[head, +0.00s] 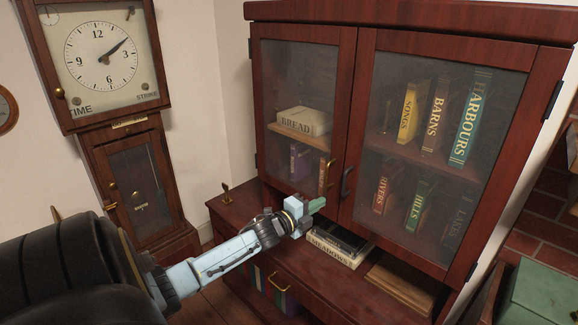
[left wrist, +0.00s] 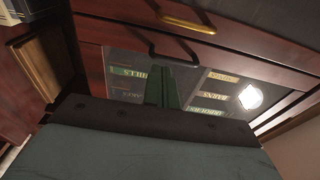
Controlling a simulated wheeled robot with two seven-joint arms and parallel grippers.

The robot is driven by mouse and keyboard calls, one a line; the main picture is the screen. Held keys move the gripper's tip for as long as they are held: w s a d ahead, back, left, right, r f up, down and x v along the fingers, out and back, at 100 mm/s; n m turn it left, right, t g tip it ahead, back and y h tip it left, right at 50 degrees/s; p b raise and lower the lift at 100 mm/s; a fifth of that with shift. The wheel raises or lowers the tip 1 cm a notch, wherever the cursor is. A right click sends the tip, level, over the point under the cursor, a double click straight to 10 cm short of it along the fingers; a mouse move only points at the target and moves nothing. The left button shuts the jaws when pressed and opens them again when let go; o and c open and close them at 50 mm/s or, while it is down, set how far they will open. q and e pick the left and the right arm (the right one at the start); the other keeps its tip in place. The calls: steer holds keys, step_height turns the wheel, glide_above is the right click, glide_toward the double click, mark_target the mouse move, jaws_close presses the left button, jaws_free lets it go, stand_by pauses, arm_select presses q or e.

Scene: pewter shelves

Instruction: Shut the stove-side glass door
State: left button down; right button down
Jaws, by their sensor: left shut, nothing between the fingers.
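The right-hand glass door (head: 452,54) of the red-brown cabinet, on the side of the brick hearth, lies about flush with the left-hand glass door (head: 303,33). I cannot tell if a small gap remains. Its dark handle (head: 347,183) stands beside the left door's brass handle (head: 330,175). My left gripper (head: 317,205) is shut and empty, its green fingers just below and left of the dark handle. In the left wrist view the fingers (left wrist: 168,85) point at the glass below the dark handle (left wrist: 168,50); contact cannot be told. My right gripper is not in view.
A cabinet ledge below the doors holds stacked books (head: 340,246) and a brown flat item (head: 400,287). A tall clock (head: 135,175) stands at left. A green box-like thing (head: 545,292) sits at lower right before the brick hearth (head: 548,205).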

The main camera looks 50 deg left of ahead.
arm_select(q)
steer(key=s, duration=0.7)
steer(key=shift+s+f, duration=0.3)
steer(key=shift+s, duration=0.1)
steer(key=shift+a, duration=0.1)
steer(key=s+d+f+n+g+y+b, duration=0.1)
steer(key=s+d+f+n+g+b, duration=0.3)
steer(key=f, duration=0.7)
steer(key=s+f+n+g+p, duration=0.15)
steer(key=s+f, duration=0.35)
steer(key=f, duration=0.7)
steer(key=s+d+f+n+g+y+b, duration=0.1)
steer(key=s+d+f+n+g+b, duration=0.25)
steer(key=f, duration=0.75)
steer(key=s+d+f+n+g+b, duration=0.1)
steer(key=s+d+f+n+g, duration=0.1)
steer(key=s+d+f, duration=0.4)
steer(key=s+d+f+n+g+h+b, duration=0.1)
steer(key=s+d+f, duration=0.5)
steer(key=s, duration=0.7)
steer(key=s+d+f+n+g+h+b, duration=0.1)
steer(key=s+d+f+n+g, duration=0.2)
steer(key=s+f, duration=0.6)
steer(key=d+g, duration=0.2)
steer(key=d, duration=0.1)
steer(key=shift+s+f, duration=0.3)
